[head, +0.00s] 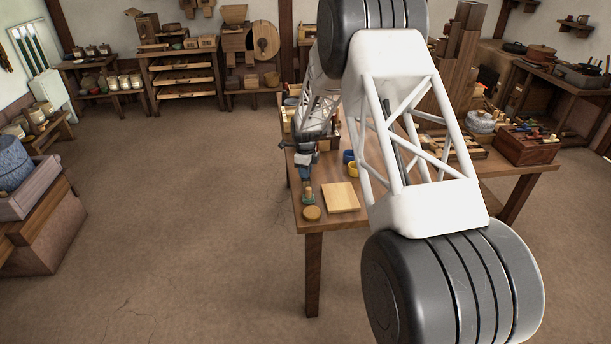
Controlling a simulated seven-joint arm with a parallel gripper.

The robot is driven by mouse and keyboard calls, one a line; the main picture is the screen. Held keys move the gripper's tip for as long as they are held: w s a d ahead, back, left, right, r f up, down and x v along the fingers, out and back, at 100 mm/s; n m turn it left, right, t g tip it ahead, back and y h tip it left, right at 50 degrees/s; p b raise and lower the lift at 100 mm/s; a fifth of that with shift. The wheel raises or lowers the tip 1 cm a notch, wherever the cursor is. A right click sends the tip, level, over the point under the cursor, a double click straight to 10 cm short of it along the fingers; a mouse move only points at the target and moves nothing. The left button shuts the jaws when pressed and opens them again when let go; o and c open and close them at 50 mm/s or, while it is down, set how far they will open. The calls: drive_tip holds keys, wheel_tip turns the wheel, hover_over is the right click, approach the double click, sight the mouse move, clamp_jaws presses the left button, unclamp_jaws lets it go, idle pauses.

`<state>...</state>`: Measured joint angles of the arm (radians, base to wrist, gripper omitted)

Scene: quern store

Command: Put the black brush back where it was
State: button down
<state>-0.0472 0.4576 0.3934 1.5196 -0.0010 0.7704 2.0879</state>
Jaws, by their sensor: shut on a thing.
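My gripper (307,178) is over the left end of the wooden table (272,172), pointing down. It is shut on a small tan and green thing (308,196), which shows below its fingers, close above or at the tabletop. The held thing is too small to identify here, and I cannot tell if it is the brush. I cannot clearly pick out a black brush anywhere; my arm hides much of the table's middle.
A round wooden disc (312,213) lies just in front of the held thing. A reddish box of tools (528,145) stands at the right end. The table's left edge is close.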

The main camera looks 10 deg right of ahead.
drive_tip(key=shift+f, duration=0.95)
drive_tip(key=shift+f, duration=0.15)
drive_tip(key=c, duration=1)
unclamp_jaws()
wheel_tip(320, 180, up, 12)
drive_tip(key=shift+r, duration=0.15)
